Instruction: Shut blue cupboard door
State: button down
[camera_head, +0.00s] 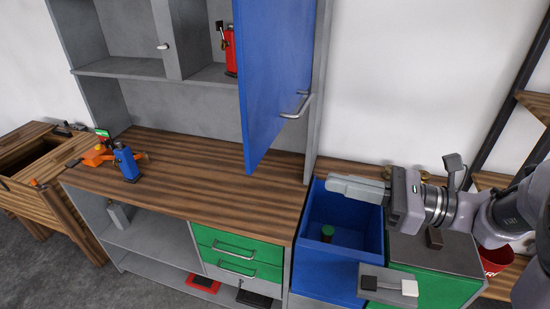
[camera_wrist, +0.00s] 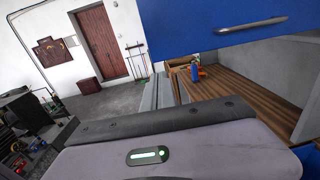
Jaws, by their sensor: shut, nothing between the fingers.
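The blue cupboard door (camera_head: 270,75) stands open, swung out from the right side of the grey upper cupboard (camera_head: 140,92). Its metal handle (camera_head: 297,107) is near the lower right of the door. The door also shows across the top of the wrist view (camera_wrist: 200,18), with its handle (camera_wrist: 252,25) at the right. My gripper (camera_head: 335,188) is shut and empty, to the right of and below the door, apart from it. It points left above the open blue drawer (camera_head: 345,215). The fingertips are hidden in the wrist view.
A blue dynamo-like item (camera_head: 126,164) and an orange one (camera_head: 95,156) stand on the wooden worktop (camera_head: 200,165). A red item (camera_head: 230,52) stands on the cupboard shelf. Green drawers (camera_head: 235,250) are below. The worktop's middle is clear.

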aim_at(256, 165)
jog(key=b+x, duration=0.1)
jog(key=x, duration=1.1)
jog(key=shift+w+f, duration=0.15)
jog(key=shift+w, duration=0.05)
jog(key=shift+w+a, duration=0.2)
jog(key=shift+a, duration=0.2)
jog(key=shift+a, duration=0.1)
